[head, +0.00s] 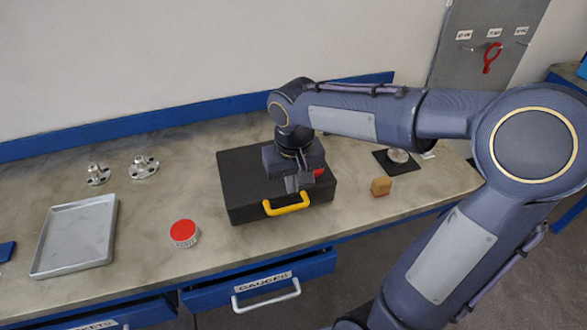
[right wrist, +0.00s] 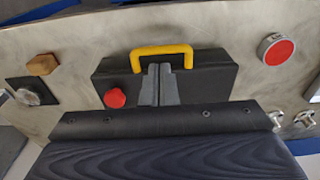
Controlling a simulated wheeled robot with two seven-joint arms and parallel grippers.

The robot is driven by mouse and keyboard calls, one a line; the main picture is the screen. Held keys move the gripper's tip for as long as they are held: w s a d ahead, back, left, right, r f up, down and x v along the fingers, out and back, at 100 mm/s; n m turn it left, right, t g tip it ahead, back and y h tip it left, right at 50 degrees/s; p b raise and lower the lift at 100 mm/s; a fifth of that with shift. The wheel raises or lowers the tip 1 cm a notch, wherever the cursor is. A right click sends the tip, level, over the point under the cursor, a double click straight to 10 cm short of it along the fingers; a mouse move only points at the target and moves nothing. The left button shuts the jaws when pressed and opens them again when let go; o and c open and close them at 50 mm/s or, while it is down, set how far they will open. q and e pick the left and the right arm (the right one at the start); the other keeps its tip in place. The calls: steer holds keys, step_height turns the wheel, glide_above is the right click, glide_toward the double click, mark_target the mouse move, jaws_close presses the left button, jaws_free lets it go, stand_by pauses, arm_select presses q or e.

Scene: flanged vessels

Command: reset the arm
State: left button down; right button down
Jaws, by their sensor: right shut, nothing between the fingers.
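My right arm reaches in from the right in the head view. My right gripper (head: 298,184) is above the black case (head: 240,170) with the yellow handle (head: 286,204), its fingers pointing down. The fingers are shut together with nothing between them. In the right wrist view the closed fingers (right wrist: 159,84) show in front of the black case (right wrist: 205,83), just beside the yellow handle (right wrist: 160,49). I cannot tell whether the fingertips touch the case. A red knob (right wrist: 115,98) shows on or above the case near the fingers. My left gripper is not in view.
A grey tray (head: 113,222), a red-topped round can (head: 184,233) and two metal flanged pieces (head: 143,167) stand left of the case. A wooden block (head: 381,186) and a dark pad (head: 382,156) with a metal piece lie right. The gauges drawer (head: 262,283) is partly open at the front.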

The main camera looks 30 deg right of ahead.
step_height(320, 180, up, 4)
steer(key=r, duration=0.1)
steer(key=s+a+f+t+y, duration=0.2)
steer(key=s, duration=0.5)
steer(key=s+a+f+n+t+y, duration=0.1)
steer(key=s+a+f+t+y, duration=0.1)
steer(key=s, duration=0.6)
steer(key=shift+a+f+t, duration=0.15)
steer(key=shift+f+t, duration=0.15)
steer(key=shift+f, duration=0.2)
steer(key=shift+s, duration=0.15)
